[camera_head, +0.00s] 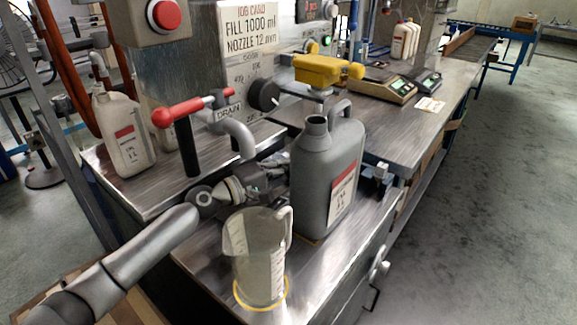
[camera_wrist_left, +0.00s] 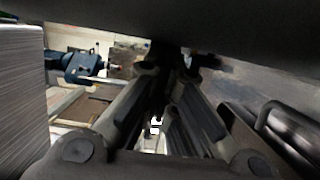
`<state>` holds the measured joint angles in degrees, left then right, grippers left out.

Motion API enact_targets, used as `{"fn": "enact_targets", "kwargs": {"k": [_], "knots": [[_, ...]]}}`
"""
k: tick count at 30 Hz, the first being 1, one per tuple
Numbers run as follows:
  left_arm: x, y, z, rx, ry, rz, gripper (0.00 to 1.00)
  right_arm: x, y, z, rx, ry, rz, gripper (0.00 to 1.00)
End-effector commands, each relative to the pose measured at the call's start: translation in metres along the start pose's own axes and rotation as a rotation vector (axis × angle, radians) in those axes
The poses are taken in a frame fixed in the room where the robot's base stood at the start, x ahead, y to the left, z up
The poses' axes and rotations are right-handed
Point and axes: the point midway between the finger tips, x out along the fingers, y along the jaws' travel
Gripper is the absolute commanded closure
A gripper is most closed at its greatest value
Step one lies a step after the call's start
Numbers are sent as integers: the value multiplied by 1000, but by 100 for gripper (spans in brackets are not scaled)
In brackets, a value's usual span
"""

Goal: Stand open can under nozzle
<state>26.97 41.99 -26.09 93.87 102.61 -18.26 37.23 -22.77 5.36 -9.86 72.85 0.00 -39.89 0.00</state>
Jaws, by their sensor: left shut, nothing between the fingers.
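The grey can (camera_head: 328,175) stands upright on the metal bench, its neck (camera_head: 316,124) uncapped and its label facing right. The yellow-handled valve (camera_head: 322,70) is behind and above the neck; I cannot tell whether its outlet lines up exactly with the opening. My left gripper (camera_head: 283,163) reaches in from the left and ends close beside the can's left side, partly hidden behind it. Its fingers show in the left wrist view (camera_wrist_left: 160,120), closed with nothing between them. Whether it touches the can I cannot tell. My right gripper is not in view.
A clear measuring jug (camera_head: 258,260) stands on a yellow ring in front of my left gripper. The red drain lever (camera_head: 195,106) and its curved pipe rise behind my wrist. A white can (camera_head: 124,132) stands at left. Scales (camera_head: 383,86) sit on the right-hand bench.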

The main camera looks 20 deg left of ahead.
Motion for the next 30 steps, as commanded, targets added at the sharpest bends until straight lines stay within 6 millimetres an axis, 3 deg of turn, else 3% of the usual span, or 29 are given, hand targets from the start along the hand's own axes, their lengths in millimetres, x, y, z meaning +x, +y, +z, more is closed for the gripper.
{"fn": "enact_targets", "kwargs": {"k": [4,17,30], "knots": [[1,1,4,-2,0,0,100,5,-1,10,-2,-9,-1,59],[-2,-1,4,-1,0,0,100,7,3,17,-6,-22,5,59],[-55,-3,3,-4,0,-2,100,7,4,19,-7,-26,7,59]]}}
